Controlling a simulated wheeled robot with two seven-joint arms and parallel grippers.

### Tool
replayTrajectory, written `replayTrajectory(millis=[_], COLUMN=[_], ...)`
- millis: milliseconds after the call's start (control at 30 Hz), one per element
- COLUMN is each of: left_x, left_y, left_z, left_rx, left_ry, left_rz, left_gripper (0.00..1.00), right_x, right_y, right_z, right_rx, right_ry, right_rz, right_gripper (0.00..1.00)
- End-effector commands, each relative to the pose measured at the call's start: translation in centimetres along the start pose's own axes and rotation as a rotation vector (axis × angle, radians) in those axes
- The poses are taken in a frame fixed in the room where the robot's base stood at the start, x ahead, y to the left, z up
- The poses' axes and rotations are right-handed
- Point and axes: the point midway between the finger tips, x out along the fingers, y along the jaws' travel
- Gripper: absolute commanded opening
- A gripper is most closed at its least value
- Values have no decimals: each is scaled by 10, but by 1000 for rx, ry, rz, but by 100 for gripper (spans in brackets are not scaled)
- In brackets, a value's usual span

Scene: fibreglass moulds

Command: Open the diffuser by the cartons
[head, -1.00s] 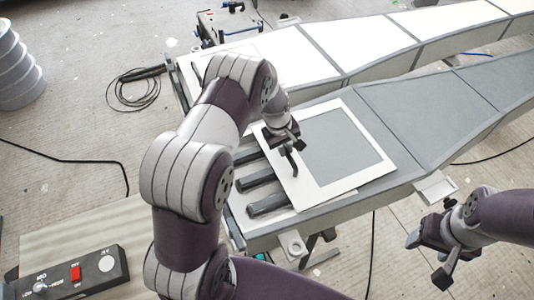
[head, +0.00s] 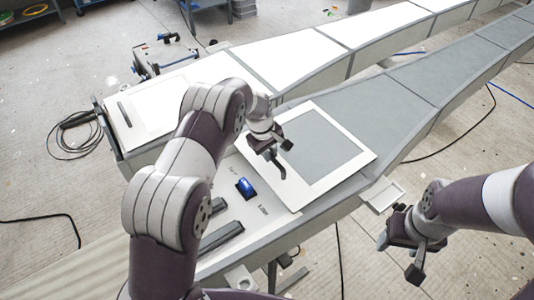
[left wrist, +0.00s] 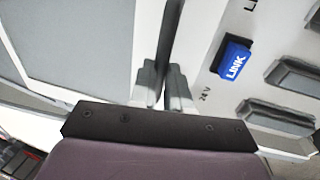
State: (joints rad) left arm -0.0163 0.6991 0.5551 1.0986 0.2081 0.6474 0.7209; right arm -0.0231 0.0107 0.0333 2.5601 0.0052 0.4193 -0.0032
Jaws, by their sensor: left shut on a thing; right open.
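The grey diffuser-shaped mould (head: 408,97) runs from the centre to the upper right in the head view. A flat white frame with a grey middle (head: 352,165) lies on its near end, beside an uncovered white panel (head: 275,219). My left gripper (head: 281,163) is shut at the frame's left edge; in the left wrist view its fingers (left wrist: 165,87) are together there, and the exact grip is partly hidden. A blue switch marked LINK (head: 246,187) shows on the panel, also in the left wrist view (left wrist: 233,60). My right gripper (head: 402,254) is open and empty. I see no clear cartons.
A white-topped twin mould (head: 285,58) runs behind, with a similar cover and dark bar handle (head: 125,114). Dark bars (head: 220,237) lie beside the switch. A small tray (head: 383,194) juts from the near side. Cables lie on the floor.

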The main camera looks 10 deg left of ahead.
Motion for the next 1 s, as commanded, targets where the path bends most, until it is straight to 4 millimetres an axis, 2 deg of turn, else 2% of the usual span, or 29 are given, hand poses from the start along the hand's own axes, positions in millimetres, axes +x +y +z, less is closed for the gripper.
replayTrajectory(millis=[200,233,300,567,667,767,1000], left_x=[-1,-1,-1,-1,-9,-29,-94], left_y=[0,0,0,0,1,0,0], left_z=[0,0,0,0,-1,-1,-1], left_rx=[0,0,0,0,0,0,0], left_ry=[1,1,1,0,3,5,4], left_rz=[1,1,1,1,4,5,4], left_gripper=[0,26,42,42,42,42,42], right_x=[0,0,0,0,5,14,32], right_y=[0,0,0,0,0,0,0], right_z=[0,0,0,0,0,2,4], right_rx=[0,0,0,0,0,0,0], right_ry=[0,0,0,0,0,0,0], right_rz=[0,0,0,0,0,0,0], right_gripper=[61,61,61,61,61,61,61])
